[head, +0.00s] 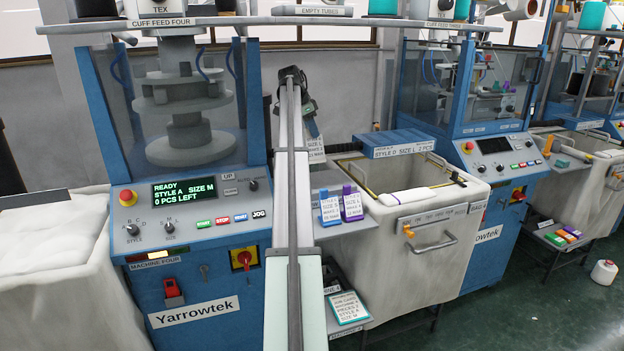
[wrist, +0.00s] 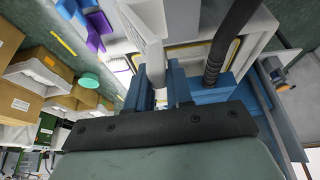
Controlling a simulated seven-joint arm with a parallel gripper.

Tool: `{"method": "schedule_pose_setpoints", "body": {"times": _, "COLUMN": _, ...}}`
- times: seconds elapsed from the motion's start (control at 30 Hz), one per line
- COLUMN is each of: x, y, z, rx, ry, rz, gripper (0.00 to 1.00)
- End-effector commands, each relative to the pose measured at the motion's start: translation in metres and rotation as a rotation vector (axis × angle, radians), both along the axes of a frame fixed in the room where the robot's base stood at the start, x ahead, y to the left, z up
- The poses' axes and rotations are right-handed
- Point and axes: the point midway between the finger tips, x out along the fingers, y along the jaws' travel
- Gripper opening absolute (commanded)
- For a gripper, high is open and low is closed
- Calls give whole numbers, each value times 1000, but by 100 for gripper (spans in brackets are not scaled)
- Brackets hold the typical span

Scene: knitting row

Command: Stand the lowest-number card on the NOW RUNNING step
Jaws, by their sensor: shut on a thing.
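My gripper (head: 306,108) is at the upper middle of the head view, partly behind my arm. It is shut on a pale printed card (head: 316,149), which hangs tilted below it. In the wrist view this card (wrist: 151,42) stands between the blue fingers (wrist: 159,88). A blue-edged card (head: 330,207) and a purple-edged card (head: 352,204) stand side by side on a grey ledge (head: 331,179), below and right of my gripper. Card numbers are too small to read surely. I cannot make out a NOW RUNNING label.
Machine four's control panel (head: 206,205) is left of the ledge. A cream bin (head: 440,243) with a blue label box (head: 394,144) above it stands to the right. A dark hose (wrist: 222,55) runs close beside my gripper in the wrist view.

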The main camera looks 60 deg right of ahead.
Motion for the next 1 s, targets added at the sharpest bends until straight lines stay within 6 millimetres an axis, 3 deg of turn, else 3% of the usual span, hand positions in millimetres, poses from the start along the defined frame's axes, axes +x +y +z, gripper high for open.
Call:
{"method": "schedule_pose_setpoints", "body": {"times": 0.17, "x": -1, "y": 1, "z": -17, "rx": 1, "ry": 1, "rz": -12, "gripper": 0}}
{"method": "schedule_pose_setpoints", "body": {"times": 0.4, "x": -1, "y": 1, "z": -55, "rx": 1, "ry": 1, "rz": -11, "gripper": 0}}
{"method": "schedule_pose_setpoints", "body": {"times": 0.63, "x": 0, "y": 1, "z": -70, "rx": 1, "ry": 1, "rz": -10, "gripper": 0}}
{"method": "schedule_pose_setpoints", "body": {"times": 0.83, "x": 0, "y": 1, "z": -95, "rx": 1, "ry": 1, "rz": -9, "gripper": 0}}
{"method": "schedule_pose_setpoints", "body": {"times": 1.0, "x": 0, "y": 0, "z": -100, "rx": 0, "ry": 0, "rz": -10, "gripper": 0}}
